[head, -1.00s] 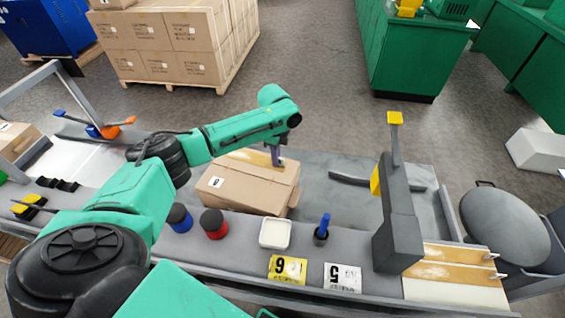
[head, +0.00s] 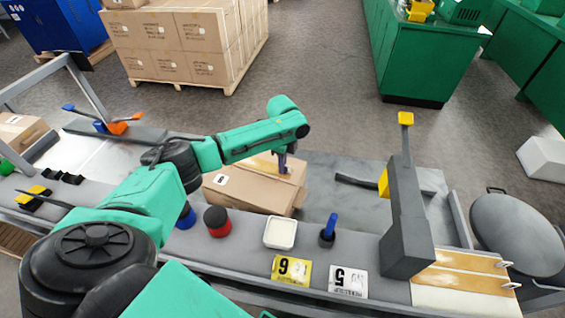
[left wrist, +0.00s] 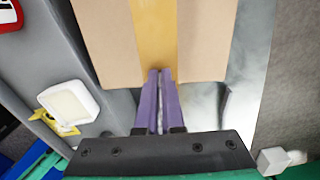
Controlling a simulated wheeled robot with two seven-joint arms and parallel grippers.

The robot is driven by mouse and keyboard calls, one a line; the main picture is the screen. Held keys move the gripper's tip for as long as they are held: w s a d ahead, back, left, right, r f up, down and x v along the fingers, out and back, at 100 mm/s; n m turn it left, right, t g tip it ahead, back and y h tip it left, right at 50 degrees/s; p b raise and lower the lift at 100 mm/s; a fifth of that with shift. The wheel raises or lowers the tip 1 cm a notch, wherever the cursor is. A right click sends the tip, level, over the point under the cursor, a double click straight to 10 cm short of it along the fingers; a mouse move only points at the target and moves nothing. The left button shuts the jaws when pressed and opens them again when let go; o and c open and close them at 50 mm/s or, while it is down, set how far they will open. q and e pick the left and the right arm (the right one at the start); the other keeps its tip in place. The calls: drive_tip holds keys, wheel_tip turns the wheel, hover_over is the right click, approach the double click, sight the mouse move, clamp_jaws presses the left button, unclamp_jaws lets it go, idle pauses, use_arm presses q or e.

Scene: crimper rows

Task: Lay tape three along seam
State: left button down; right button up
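The cardboard box (head: 250,192) lies on the bench, with a tan tape strip (head: 264,166) along its top seam. In the left wrist view the tape strip (left wrist: 155,30) runs down the middle of the box (left wrist: 105,45) to the near edge. My left gripper (head: 283,170) is at the right end of the box. Its purple fingers (left wrist: 159,73) are close together at the tape's end, with a thin pale line between them. I cannot tell whether they touch the tape. Two more tan tape strips (head: 452,281) lie on the board at the right. My right gripper is out of view.
A dark grey post stand (head: 407,235) with a yellow top stands right of the box. A white dish (head: 280,233), a red-and-black pot (head: 217,222), a blue-handled tool (head: 329,230) and number cards (head: 291,270) line the front edge. A dark bar (head: 375,188) lies behind.

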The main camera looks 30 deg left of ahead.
sight(283, 182)
use_arm(q)
drive_tip(key=shift+f+b, duration=0.95)
drive_tip(key=shift+f, duration=1.65)
drive_tip(key=c, duration=1)
unclamp_jaws()
drive_tip(key=shift+o, duration=0.2)
wheel_tip(283, 182, up, 15)
drive_tip(key=shift+f+b, duration=0.2)
drive_tip(key=shift+b, duration=0.3)
